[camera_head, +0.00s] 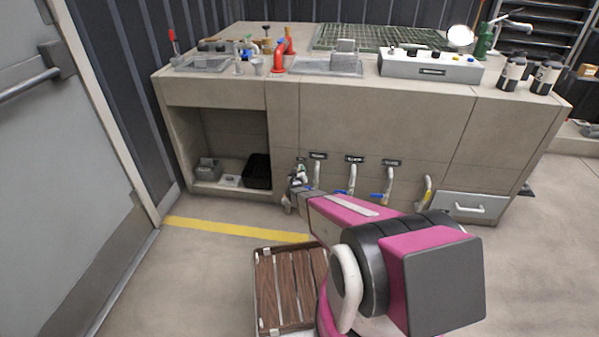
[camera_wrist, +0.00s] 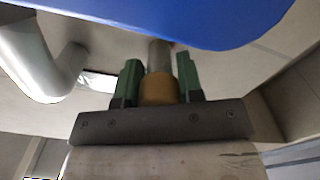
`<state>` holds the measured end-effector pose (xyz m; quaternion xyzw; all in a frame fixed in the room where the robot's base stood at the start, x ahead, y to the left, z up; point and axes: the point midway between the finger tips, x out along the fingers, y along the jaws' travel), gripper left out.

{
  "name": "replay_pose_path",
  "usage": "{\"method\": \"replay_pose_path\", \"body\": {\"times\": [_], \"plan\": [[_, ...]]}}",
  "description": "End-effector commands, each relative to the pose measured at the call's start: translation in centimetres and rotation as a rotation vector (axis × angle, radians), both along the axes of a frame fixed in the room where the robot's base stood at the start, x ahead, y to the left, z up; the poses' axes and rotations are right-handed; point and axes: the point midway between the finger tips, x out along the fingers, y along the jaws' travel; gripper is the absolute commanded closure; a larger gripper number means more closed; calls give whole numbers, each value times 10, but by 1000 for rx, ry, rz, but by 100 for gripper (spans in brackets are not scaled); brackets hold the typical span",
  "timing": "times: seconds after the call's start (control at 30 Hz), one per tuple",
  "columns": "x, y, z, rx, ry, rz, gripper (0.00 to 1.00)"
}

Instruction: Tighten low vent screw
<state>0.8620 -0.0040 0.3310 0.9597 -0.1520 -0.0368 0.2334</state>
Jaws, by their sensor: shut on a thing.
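In the wrist view, my gripper (camera_wrist: 157,72) has its two green fingers on either side of a brass-coloured round piece (camera_wrist: 159,89), which I take to be the low vent screw. The gripper is shut on it. A grey stem (camera_wrist: 160,54) rises above the brass piece, under a large blue part (camera_wrist: 150,18). In the head view, my gripper (camera_head: 297,181) is at the leftmost of a row of pipes on the front of the counter. The screw is too small and hidden there to make out.
A curved white pipe (camera_wrist: 62,70) is close on the left in the wrist view. A slatted wooden crate (camera_head: 283,290) is on the floor.

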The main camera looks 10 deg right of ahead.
Motion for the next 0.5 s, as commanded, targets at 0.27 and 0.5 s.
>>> {"method": "replay_pose_path", "body": {"times": [0.27,0.5], "plan": [[0,0,0,243,-78,0,89],[0,-1,0,460,-148,0,89]]}}
